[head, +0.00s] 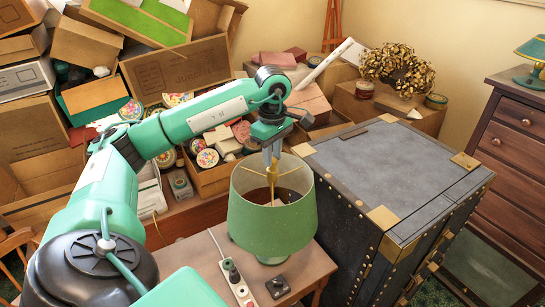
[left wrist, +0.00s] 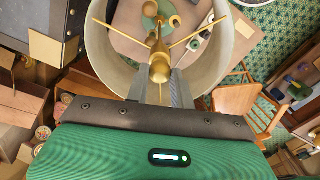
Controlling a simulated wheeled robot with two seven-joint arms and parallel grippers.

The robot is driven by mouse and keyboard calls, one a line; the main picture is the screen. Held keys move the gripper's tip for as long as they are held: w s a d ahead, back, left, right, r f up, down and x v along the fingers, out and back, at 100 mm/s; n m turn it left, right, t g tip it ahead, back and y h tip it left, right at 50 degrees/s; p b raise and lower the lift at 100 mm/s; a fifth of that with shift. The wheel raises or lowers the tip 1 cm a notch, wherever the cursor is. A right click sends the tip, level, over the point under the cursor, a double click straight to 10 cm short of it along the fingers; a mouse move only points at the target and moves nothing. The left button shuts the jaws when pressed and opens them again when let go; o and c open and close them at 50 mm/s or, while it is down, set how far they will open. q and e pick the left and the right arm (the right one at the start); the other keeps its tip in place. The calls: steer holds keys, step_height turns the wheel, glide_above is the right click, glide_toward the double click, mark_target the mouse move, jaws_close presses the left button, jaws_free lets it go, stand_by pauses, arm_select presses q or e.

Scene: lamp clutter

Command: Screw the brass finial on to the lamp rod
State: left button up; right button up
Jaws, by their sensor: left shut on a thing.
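The lamp has a green shade (head: 272,220), open at the top, and stands upright on a small wooden table. My left gripper (head: 271,158) points down over the shade's opening. In the left wrist view its two fingers (left wrist: 160,88) are shut on the brass finial (left wrist: 159,72). The finial is over the middle of the shade (left wrist: 96,45), where thin brass spokes (left wrist: 202,33) run out to the rim. The finial covers the rod's top, so I cannot tell whether the threads touch. My right gripper is in neither view.
A dark trunk (head: 390,180) with brass corners stands close to the right of the lamp. A power strip (head: 236,278) and a small black box (head: 278,286) lie on the table (head: 195,262). Boxes of clutter (head: 180,75) fill the back left. A wooden chair (left wrist: 238,105) shows in the wrist view.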

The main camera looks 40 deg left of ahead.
arm_select(q)
steer(key=m+b, duration=0.1)
steer(key=m, duration=0.2)
steer(key=shift+m, duration=1.2)
steer(key=o, duration=0.7)
steer(key=shift+c, duration=0.2)
